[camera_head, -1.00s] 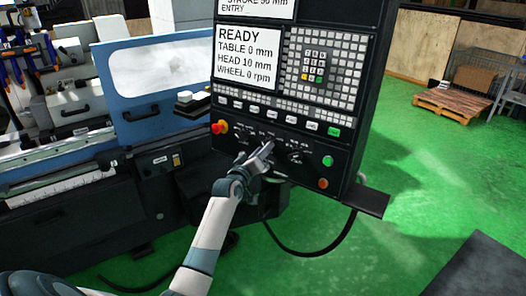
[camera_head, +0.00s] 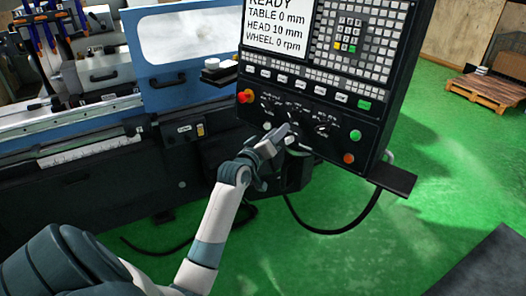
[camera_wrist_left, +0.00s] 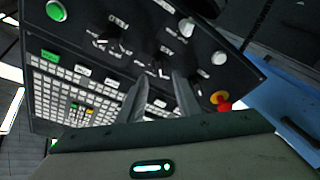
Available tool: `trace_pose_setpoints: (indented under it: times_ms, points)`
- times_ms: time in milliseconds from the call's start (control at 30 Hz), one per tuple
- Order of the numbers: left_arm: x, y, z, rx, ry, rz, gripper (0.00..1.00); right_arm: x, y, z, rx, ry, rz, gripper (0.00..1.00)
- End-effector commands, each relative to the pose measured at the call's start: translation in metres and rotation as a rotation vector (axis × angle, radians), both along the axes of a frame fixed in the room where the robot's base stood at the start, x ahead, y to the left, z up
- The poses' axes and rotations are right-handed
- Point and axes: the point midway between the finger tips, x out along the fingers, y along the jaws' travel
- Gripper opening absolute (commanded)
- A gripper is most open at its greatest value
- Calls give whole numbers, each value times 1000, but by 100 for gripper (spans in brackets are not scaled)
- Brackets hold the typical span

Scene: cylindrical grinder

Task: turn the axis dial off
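The black control panel (camera_head: 335,152) carries a row of dark dials with white markings below its keys. My left gripper (camera_head: 285,132) is in front of the middle of this row and covers part of it. In the left wrist view the panel appears upside down, and the two fingers of the left gripper (camera_wrist_left: 160,78) stand apart, pointing at the dial row. A dial label that seems to read AXIS (camera_wrist_left: 166,50) is just beyond the fingertips. I cannot tell whether the fingers touch the axis dial or which position it points to. My right gripper is out of view.
A red emergency knob (camera_head: 244,96) is at the panel's left; green (camera_head: 355,135) and orange (camera_head: 348,159) buttons are at its lower right. A dark shelf (camera_head: 393,179) juts out below. The blue machine door (camera_head: 180,60) stands left.

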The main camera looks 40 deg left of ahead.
Motion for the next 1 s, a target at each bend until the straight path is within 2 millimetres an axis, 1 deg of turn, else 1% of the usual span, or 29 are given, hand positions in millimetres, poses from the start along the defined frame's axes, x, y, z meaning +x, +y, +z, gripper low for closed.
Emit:
trace_pose_setpoints:
  times_ms: [33,300,400,500,700,1000]
  points:
    - [-10,-2,-3,1,-2,1,31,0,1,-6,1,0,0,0]
    - [-58,-9,-3,1,0,-1,31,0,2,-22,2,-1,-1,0]
    - [-72,-11,-2,0,-1,0,31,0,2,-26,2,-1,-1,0]
    - [-83,-12,-1,0,0,0,31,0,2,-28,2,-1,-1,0]
    - [-91,-14,0,0,-1,-1,31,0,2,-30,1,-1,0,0]
    - [-92,-14,0,-1,0,0,31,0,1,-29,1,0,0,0]
